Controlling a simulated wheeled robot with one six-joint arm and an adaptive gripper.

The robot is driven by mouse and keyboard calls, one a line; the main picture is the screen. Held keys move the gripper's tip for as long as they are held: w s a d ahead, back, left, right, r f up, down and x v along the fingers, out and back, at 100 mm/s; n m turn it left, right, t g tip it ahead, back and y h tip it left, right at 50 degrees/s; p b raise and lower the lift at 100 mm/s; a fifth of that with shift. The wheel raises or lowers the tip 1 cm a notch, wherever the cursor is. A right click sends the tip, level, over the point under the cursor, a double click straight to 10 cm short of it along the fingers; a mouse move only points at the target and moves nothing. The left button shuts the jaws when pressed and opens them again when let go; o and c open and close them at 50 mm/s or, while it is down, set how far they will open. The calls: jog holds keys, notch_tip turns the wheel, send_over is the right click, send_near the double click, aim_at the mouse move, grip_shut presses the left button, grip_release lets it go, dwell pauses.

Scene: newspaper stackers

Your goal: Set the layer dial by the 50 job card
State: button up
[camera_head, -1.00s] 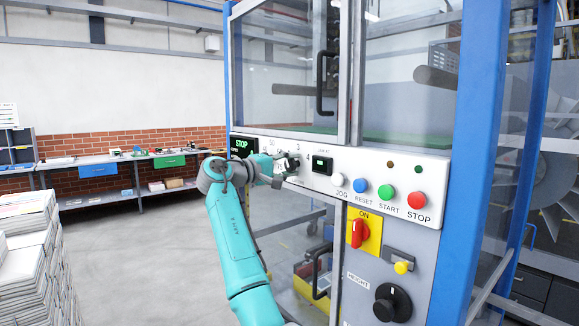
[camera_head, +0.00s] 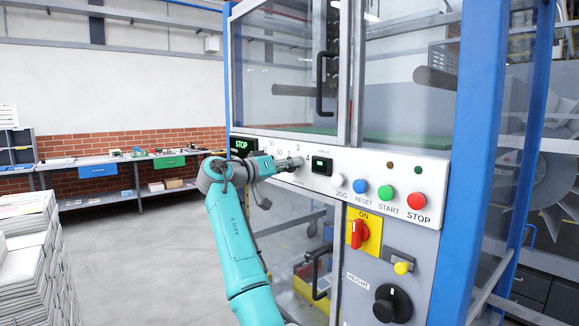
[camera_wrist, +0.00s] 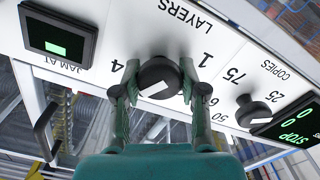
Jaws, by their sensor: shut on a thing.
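The layer dial (camera_wrist: 158,74) is a dark round knob with a white pointer line, on the white panel under the word LAYERS, which appears upside down in the wrist view. The numbers 1 and 4 show beside it; the others near it are partly hidden by my fingers. My gripper (camera_wrist: 155,82) has one finger on each side of the knob and is shut on it. No 50 job card can be made out.
The copies dial (camera_wrist: 252,110) sits close beside, with 25 and 75 near it. A green-lit STOP display (camera_head: 241,146) and a small JAM AT display (camera_head: 321,165) flank the dials. JOG, RESET, START and STOP buttons (camera_head: 416,200) lie to the right. Paper stacks (camera_head: 25,245) stand at left.

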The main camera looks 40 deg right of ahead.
jog(key=m, duration=0.5)
jog(key=shift+f, duration=0.1)
jog(key=shift+m, duration=0.4)
jog(key=o, duration=1.1)
jog(key=shift+o, duration=0.2)
jog(key=shift+a, duration=0.1)
jog(key=a, duration=1.2)
jog(key=shift+s, duration=0.2)
